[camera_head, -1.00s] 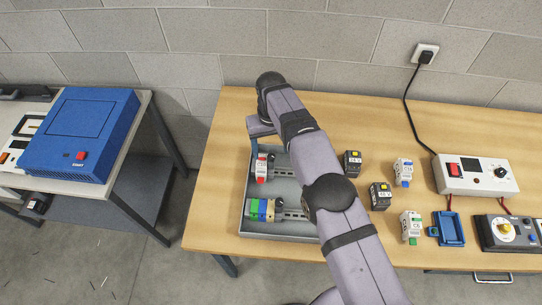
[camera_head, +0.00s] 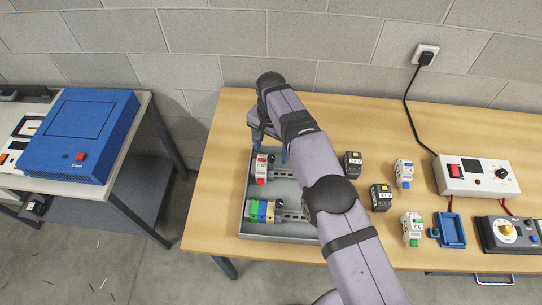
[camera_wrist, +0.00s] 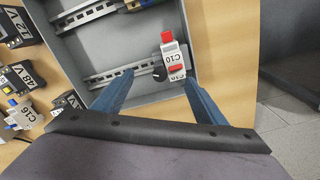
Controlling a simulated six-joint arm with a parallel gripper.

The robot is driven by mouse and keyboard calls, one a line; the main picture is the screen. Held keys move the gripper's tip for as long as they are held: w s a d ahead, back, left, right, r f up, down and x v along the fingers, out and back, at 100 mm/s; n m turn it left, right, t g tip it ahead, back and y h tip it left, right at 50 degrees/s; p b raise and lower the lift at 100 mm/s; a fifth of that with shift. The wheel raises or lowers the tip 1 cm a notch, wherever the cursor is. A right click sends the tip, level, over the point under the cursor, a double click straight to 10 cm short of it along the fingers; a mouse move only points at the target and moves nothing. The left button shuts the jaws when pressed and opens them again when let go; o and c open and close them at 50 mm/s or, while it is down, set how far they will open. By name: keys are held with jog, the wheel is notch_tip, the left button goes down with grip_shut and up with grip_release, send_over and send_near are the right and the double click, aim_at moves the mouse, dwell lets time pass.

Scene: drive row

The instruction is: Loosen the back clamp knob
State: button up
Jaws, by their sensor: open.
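A grey tray (camera_head: 243,222) on the wooden bench holds two metal rails. On its back rail (camera_wrist: 108,75) sits a white breaker marked C10 (camera_wrist: 173,60) with red parts; in the head view it is the red-and-white module (camera_head: 261,169). A round black knob (camera_wrist: 160,74) shows beside the breaker, at the end of the rail's bare stretch. My gripper (camera_wrist: 160,79) is open, its two blue fingers spread either side of the knob in the wrist view. Contact and height above it cannot be told. In the head view my gripper (camera_head: 269,150) is over the tray's back part.
The front rail bears green, blue and yellow modules (camera_head: 262,210). Right of my arm stand dark blocks (camera_head: 381,196), white breakers (camera_head: 404,173), a blue holder (camera_head: 452,229) and a white power box (camera_head: 476,175) with a cable. A blue machine (camera_head: 82,133) stands on the left table.

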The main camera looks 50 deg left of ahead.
aim_at(271, 159)
jog(key=shift+f, duration=0.15)
jog(key=shift+f+b, duration=0.7)
jog(key=shift+f, duration=0.2)
jog(key=c, duration=1.5)
jog(key=n, duration=1.9)
jog(key=shift+n, duration=0.4)
jog(key=o, duration=1.5)
